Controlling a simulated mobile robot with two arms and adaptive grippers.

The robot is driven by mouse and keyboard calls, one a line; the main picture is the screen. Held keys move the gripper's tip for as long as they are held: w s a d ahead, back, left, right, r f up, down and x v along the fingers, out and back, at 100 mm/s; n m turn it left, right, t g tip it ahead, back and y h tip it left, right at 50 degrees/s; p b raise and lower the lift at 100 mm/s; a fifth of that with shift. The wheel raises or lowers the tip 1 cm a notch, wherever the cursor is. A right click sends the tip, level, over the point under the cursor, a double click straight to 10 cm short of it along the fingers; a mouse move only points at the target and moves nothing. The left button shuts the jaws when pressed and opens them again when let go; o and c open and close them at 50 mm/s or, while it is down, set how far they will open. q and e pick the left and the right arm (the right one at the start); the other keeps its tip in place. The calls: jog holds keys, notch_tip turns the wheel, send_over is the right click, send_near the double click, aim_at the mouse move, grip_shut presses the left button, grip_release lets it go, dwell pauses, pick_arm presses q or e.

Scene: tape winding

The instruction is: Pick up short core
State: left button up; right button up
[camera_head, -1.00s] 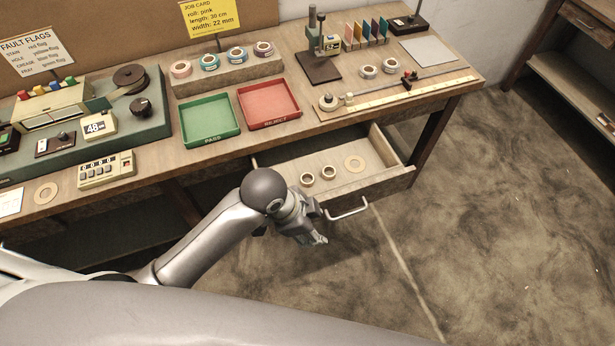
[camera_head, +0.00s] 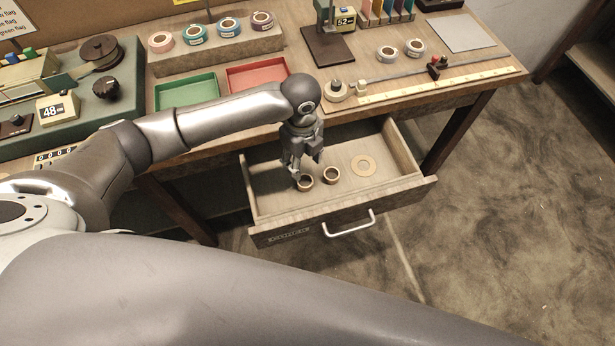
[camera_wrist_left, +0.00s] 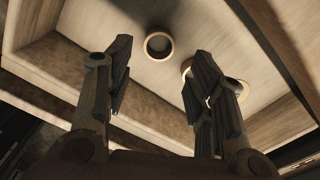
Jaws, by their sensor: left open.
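Two small brown cores stand in the open drawer (camera_head: 290,222), the left core (camera_head: 305,184) and the right core (camera_head: 331,175). A flat tan ring (camera_head: 363,165) lies to their right. My left gripper (camera_head: 306,165) is open over the drawer, pointing down, just above and behind the left core. In the left wrist view, one core (camera_wrist_left: 158,44) shows between the open fingers, a little beyond their tips. Another round piece (camera_wrist_left: 187,68) is partly hidden behind the right finger; I cannot tell which one it is. My right gripper is out of view.
The drawer walls surround the cores, and the drawer handle (camera_head: 350,226) faces front. On the table above are a green tray (camera_head: 187,91), a red tray (camera_head: 257,75), tape rolls and a ruler (camera_head: 440,85). Floor to the right is clear.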

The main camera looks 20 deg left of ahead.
aim_at(305, 185)
pick_arm(q)
notch_tip(305, 185, down, 4)
jog(key=shift+s+r, duration=0.1)
jog(key=shift+r, duration=0.05)
jog(key=f, duration=0.4)
jog(key=shift+s+d+f, duration=0.1)
jog(key=shift+d+f, duration=0.3)
jog(key=shift+f, duration=0.4)
jog(key=shift+c, duration=0.2)
jog(key=c, duration=0.4)
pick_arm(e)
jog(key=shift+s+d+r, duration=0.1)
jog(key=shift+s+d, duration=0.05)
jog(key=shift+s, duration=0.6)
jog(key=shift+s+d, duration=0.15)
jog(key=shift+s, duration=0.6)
